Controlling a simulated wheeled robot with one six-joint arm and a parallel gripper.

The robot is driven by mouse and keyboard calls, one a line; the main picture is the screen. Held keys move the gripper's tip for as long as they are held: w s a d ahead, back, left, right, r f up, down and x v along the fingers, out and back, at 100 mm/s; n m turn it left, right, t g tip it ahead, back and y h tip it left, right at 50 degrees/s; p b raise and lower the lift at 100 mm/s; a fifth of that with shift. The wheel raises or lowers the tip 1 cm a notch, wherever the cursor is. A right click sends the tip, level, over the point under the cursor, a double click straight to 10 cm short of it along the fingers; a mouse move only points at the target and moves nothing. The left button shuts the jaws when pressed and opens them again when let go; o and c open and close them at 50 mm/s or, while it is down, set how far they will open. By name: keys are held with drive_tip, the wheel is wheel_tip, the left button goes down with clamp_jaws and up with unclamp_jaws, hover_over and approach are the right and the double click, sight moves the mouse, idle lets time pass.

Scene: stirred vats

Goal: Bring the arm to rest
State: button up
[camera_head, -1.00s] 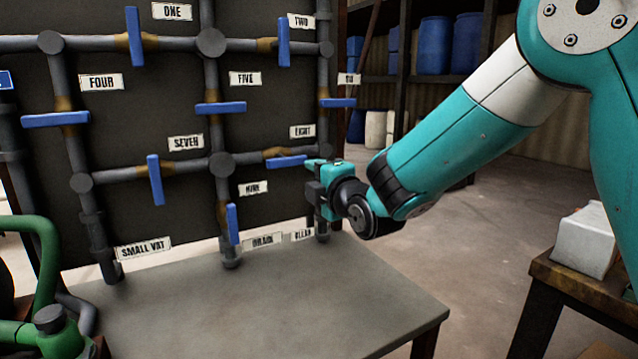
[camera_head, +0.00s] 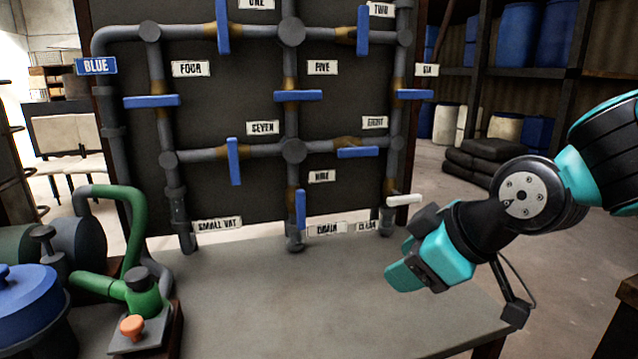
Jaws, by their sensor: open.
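My gripper (camera_head: 397,262) is at the right, in front of the pipe panel and above the right part of the grey table (camera_head: 260,290). It points left and a little down, and nothing shows between its jaws. It is apart from the valve handles. My wrist and arm reach in from the right edge. The nearest parts of the panel are a white handle (camera_head: 403,200) low on the right pipe and the blue handle (camera_head: 357,153) by the EIGHT label.
The dark panel (camera_head: 258,85) carries pipes and several blue handles. A green pump (camera_head: 130,285) with an orange knob (camera_head: 132,327) and a blue lid (camera_head: 25,300) stand at the left. Shelves with blue drums (camera_head: 515,35) and dark sacks (camera_head: 485,160) are behind. Floor right of the table is open.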

drive_tip(key=s+d+f+m+g+h, duration=0.1)
drive_tip(key=s+m+g, duration=0.15)
drive_tip(key=s, duration=0.55)
drive_tip(key=s+d+m+g, duration=0.2)
drive_tip(key=s+g, duration=0.2)
drive_tip(key=s, duration=0.4)
wheel_tip(320, 180, up, 18)
drive_tip(key=p, duration=1.8)
drive_tip(key=shift+a+f, duration=0.15)
drive_tip(key=shift+a, duration=0.15)
